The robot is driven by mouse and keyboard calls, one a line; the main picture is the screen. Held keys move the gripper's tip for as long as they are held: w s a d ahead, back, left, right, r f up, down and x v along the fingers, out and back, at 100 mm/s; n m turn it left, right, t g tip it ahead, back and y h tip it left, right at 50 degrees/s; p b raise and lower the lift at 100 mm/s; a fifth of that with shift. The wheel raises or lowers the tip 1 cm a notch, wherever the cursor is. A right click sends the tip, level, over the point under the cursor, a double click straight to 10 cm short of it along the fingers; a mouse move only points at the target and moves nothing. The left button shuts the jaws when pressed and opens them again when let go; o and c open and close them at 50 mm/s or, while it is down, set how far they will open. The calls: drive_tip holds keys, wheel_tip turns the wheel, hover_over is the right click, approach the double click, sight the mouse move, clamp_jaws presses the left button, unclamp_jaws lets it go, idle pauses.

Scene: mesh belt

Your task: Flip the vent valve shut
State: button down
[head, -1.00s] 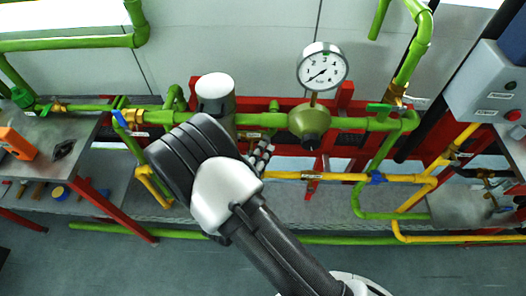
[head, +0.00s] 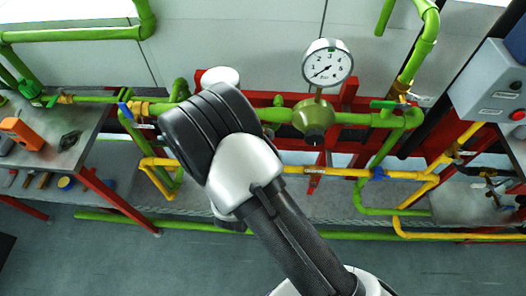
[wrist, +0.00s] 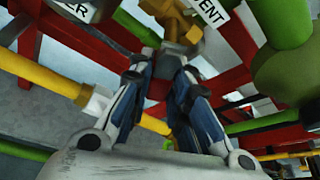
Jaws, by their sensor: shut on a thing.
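The vent valve shows at the top of the wrist view as a brass body (wrist: 172,14) beside a white tag reading VENT. A grey part sits just below the brass, at the fingertips. My gripper (wrist: 165,62) reaches up to it, with its two blue-grey fingers drawn together. It is shut on the valve's handle, which is mostly hidden between the fingertips, so its angle cannot be told. In the head view my arm covers the gripper and the vent valve.
A pressure gauge (head: 327,64) stands above the green pipe, right of my arm. A yellow pipe (head: 335,172) runs below it, with a blue-handled valve (head: 378,174). Red frame beams (wrist: 75,40) are close around the gripper. A grey control box (head: 488,85) is at right.

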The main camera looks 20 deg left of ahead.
drive_tip(key=shift+s+a+f+m+g+y+b, duration=0.1)
drive_tip(key=shift+a+f+m+g+y+b, duration=0.15)
drive_tip(key=shift+m+y+b, duration=0.25)
drive_tip(key=shift+a+f+m+g+y+b, duration=0.1)
drive_tip(key=shift+a+m+g+y+b, duration=0.2)
drive_tip(key=shift+m, duration=0.4)
drive_tip(key=shift+s+a+m+y+b, duration=0.1)
drive_tip(key=shift+a+m+y+b, duration=0.35)
drive_tip(key=shift+m+b, duration=0.45)
drive_tip(key=shift+r, duration=0.1)
drive_tip(key=c, duration=1.5)
unclamp_jaws()
drive_tip(key=v, duration=0.7)
drive_tip(key=shift+s+d+r, duration=0.1)
drive_tip(key=shift+s+d, duration=0.1)
drive_tip(key=shift+s, duration=0.05)
